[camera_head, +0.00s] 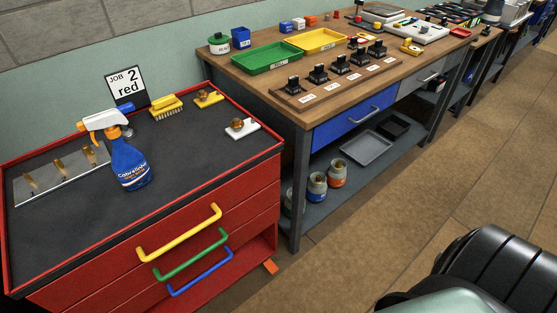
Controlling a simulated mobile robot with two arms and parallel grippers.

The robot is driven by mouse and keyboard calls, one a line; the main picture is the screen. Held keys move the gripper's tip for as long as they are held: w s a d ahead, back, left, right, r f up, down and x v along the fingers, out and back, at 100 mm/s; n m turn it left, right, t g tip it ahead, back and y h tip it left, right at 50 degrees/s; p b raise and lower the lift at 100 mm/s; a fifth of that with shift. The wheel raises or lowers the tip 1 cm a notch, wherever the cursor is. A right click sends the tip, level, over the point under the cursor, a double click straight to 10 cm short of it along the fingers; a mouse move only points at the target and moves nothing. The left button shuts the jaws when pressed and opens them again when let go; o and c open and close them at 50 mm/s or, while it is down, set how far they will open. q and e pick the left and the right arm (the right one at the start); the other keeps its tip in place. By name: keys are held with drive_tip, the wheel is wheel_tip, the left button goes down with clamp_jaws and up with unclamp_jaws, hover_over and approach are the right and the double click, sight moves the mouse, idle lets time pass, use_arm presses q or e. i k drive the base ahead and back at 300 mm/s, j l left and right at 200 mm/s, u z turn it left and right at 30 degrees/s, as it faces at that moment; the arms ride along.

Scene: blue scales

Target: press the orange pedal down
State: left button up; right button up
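A small orange pedal (270,267) sticks out low at the right front foot of the red drawer cabinet (240,213), close to the floor. Only its flat orange top shows clearly, and I cannot tell whether it is up or pressed. Neither gripper is in view. A dark rounded part of my own body fills the lower right corner, apart from the pedal.
Yellow (180,237), green (190,258) and blue (200,275) handles project from the cabinet front. A blue spray bottle (129,165) stands on top. A wooden workbench (262,88) stands to the right. Brown tiled floor (350,235) lies open in front.

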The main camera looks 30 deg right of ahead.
sight(270, 266)
drive_tip(key=z, duration=0.9)
